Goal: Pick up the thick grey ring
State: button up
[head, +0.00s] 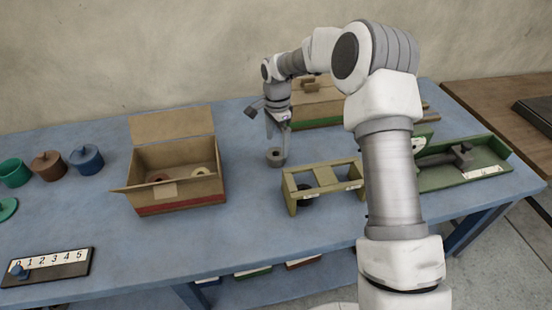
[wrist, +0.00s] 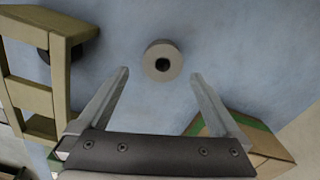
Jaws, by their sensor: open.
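The thick grey ring (wrist: 163,61) lies flat on the blue table, with its dark centre hole facing up in the wrist view. In the head view the ring (head: 275,157) is just below my gripper (head: 279,150). In the wrist view my gripper (wrist: 160,75) is open and empty, with its two fingers spread wide. The ring appears just ahead of the fingertips, roughly midway between them. I cannot tell the exact height of the fingertips above it.
An olive wooden frame (head: 322,167) stands close to the ring. An open cardboard box (head: 178,208) holds rings at left. A closed box (head: 318,118) is behind my gripper. A green tray (head: 494,171) is at right. Blue table (head: 250,230) is clear in front.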

aim_at(276, 154)
jog(key=shift+w+a+f, duration=0.1)
jog(key=shift+f, duration=1.45)
jog(key=shift+a+f, duration=0.1)
jog(key=shift+f, duration=1.4)
jog(key=c, duration=1.3)
